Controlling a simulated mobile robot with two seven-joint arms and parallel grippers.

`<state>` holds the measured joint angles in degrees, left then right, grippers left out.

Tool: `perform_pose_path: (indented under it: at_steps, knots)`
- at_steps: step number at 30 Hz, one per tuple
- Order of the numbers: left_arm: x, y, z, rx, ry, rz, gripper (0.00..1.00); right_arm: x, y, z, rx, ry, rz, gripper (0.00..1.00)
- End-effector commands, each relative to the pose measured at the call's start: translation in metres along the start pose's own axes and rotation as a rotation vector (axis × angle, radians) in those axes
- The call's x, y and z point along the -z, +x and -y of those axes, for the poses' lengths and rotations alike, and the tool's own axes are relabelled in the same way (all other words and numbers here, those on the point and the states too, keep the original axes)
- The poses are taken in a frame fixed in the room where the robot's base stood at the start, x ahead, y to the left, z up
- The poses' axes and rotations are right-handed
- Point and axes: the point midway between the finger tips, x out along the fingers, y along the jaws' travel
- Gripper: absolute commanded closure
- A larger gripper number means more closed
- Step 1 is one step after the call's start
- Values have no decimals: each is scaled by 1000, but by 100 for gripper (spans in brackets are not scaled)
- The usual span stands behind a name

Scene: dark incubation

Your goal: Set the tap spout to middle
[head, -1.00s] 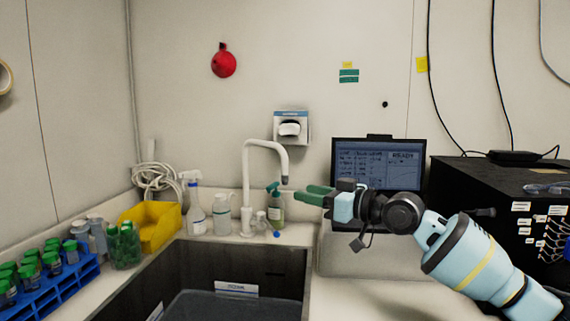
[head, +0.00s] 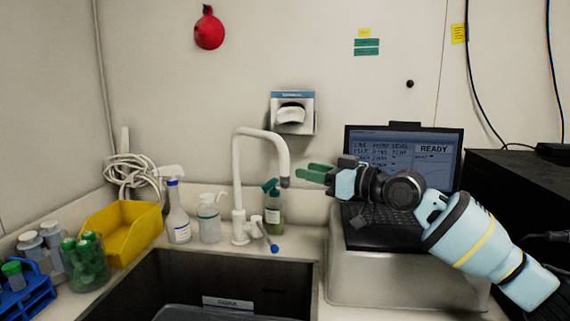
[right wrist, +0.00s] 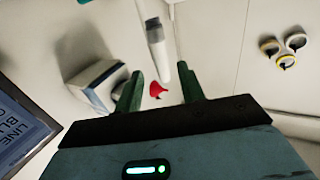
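The white tap (head: 237,190) stands behind the sink (head: 215,268), and its curved spout (head: 268,137) arches to the right. The spout's grey tip (head: 285,182) hangs near the sink's right side. A blue-ended lever (head: 273,246) sticks out low at the tap base. My right gripper (head: 302,173) comes in from the right, its green fingers just right of the spout tip. In the right wrist view, the gripper (right wrist: 159,88) is open, and the spout end (right wrist: 157,45) shows in line with the gap between the fingers. Contact cannot be told. My left gripper is not in view.
A green-capped bottle (head: 273,208) stands behind the spout tip. A spray bottle (head: 177,212) and pump bottle (head: 209,217) stand left of the tap. A laptop (head: 405,160) sits on a raised box (head: 405,280) under my right arm. A yellow bin (head: 124,232) is at left.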

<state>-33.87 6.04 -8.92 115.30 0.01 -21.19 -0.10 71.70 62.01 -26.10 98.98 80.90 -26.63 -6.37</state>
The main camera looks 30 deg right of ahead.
Motion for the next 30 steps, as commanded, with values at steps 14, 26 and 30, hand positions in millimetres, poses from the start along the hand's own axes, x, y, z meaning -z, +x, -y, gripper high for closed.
perform_pose_path:
  at_steps: [14,26,30]
  knots:
    - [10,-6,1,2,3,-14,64,3,47,1,1,2,-5,61]
    - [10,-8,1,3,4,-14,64,0,78,0,0,0,-1,61]
    - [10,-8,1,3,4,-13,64,0,78,0,0,-1,0,61]
